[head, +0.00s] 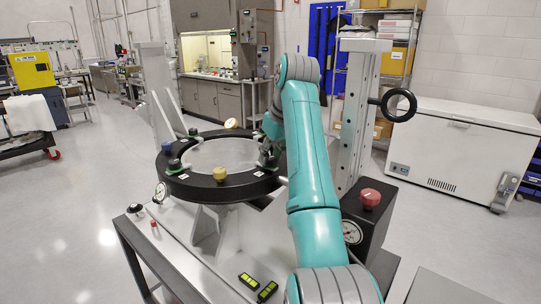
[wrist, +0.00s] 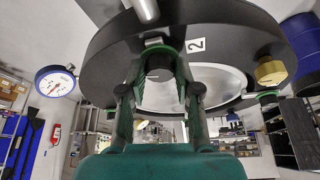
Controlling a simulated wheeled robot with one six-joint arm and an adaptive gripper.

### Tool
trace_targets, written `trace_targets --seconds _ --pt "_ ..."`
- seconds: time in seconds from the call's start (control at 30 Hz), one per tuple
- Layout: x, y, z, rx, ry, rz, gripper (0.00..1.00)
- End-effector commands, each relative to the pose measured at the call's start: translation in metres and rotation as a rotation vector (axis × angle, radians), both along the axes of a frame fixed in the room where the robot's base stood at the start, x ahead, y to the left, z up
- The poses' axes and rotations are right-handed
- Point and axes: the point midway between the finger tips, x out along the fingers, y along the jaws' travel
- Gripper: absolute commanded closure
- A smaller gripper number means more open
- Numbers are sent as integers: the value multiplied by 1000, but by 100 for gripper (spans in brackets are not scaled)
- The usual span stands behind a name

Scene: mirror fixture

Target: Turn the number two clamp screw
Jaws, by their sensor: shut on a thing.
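In the wrist view, a white label (wrist: 196,46) with the number 2 sits on the black ring of the mirror fixture (wrist: 110,42). The number two clamp screw (wrist: 158,73), dark with a green collar, is beside that label. My gripper (wrist: 160,82) has its two fingers on either side of the screw's head, shut on it. In the head view the ring (head: 225,192) lies flat around the pale round mirror (head: 222,153). My gripper (head: 268,153) is at the ring's right side there, mostly hidden by my teal arm, and the screw is hidden.
A brass knob (head: 219,173) and dark knobs (head: 174,165) stand around the ring. A dial gauge (head: 160,192) hangs at its left edge. A black box (head: 368,222) with a red knob and a grey column (head: 356,120) with a black handwheel (head: 399,105) stand close to my arm.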

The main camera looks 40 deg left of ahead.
Motion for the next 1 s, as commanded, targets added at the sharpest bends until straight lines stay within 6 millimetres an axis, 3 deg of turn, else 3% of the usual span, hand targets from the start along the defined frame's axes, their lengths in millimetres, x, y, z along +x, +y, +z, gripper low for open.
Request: trace_targets --seconds 0.4,0.97,1.0 --pt "2 -1 0 -1 1 212 100" --pt "2 -1 0 0 0 247 100" --pt "2 -1 0 0 0 247 63"
